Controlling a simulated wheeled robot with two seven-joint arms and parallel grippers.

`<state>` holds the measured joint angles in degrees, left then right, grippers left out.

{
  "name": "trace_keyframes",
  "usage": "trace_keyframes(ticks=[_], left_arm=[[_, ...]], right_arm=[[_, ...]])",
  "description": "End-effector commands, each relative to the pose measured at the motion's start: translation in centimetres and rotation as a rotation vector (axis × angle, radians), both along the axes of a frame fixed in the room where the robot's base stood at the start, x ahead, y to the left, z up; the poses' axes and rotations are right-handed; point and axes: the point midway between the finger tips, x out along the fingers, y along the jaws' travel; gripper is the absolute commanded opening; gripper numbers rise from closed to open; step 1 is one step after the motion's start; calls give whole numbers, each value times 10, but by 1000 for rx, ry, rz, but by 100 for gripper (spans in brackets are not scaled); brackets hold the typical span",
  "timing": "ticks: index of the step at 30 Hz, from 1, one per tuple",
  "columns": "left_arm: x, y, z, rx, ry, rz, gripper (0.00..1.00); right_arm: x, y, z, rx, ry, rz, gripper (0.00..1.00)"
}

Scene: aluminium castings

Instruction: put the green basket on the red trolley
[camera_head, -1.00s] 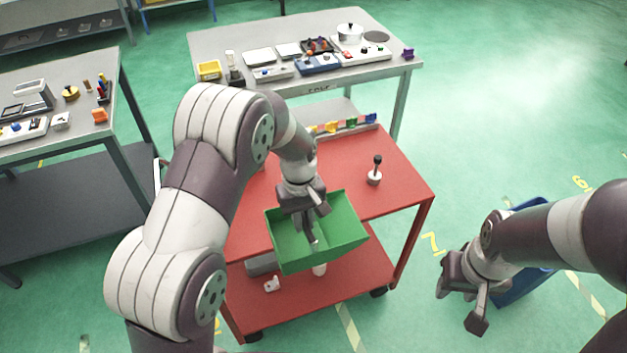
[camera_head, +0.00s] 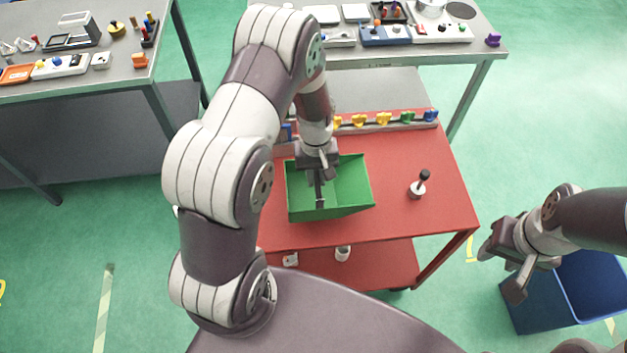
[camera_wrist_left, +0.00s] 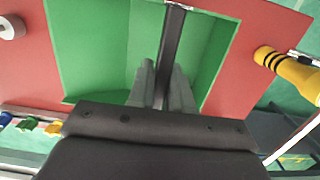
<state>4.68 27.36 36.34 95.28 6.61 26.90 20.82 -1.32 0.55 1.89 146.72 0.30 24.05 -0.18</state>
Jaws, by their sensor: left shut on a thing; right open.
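The green basket (camera_head: 355,184) is over the left part of the red trolley's (camera_head: 436,160) top shelf, near its front edge. I cannot tell whether its bottom touches the shelf. My left gripper (camera_head: 320,188) reaches down into the basket and is shut on it. In the left wrist view the fingers (camera_wrist_left: 164,88) close around a dark bar inside the green basket (camera_wrist_left: 100,45), and the palm hides part of the basket. The red trolley top (camera_wrist_left: 245,70) shows around it. My right gripper (camera_head: 501,270) is open and empty, right of the trolley.
A black-knobbed lever (camera_head: 419,185) stands on the trolley right of the basket. Coloured pieces on a rail (camera_head: 382,119) line the back edge. A blue bin (camera_head: 545,300) is on the floor under my right gripper. Grey tables (camera_head: 155,72) stand behind and left.

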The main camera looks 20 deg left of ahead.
Motion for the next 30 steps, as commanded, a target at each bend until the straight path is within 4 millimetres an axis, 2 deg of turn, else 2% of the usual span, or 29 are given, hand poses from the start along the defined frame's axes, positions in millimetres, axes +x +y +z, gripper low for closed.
trace_keyframes(ticks=[4, 12, 22, 23, 24, 25, 30], left_arm=[[-7, 16, -10, 0, 0, 1, 0], [-8, 17, -50, 0, -2, -1, 0], [-7, 17, -56, 1, -3, -1, 0], [-7, 17, -55, 0, -2, -1, 29], [-7, 17, -54, 0, -2, -1, 42], [-7, 17, -54, 0, -2, -1, 45], [-7, 17, -54, 0, -2, -1, 45]], right_arm=[[0, 0, 6, 0, 0, 0, 43], [0, 0, 16, 0, 0, 0, 43], [0, 0, 12, 0, 0, 0, 43], [0, 0, 13, 0, 0, 0, 43], [0, 0, 13, 0, 0, 0, 43], [0, 0, 13, 0, 0, 0, 43], [0, 0, 13, 0, 0, 0, 43]])
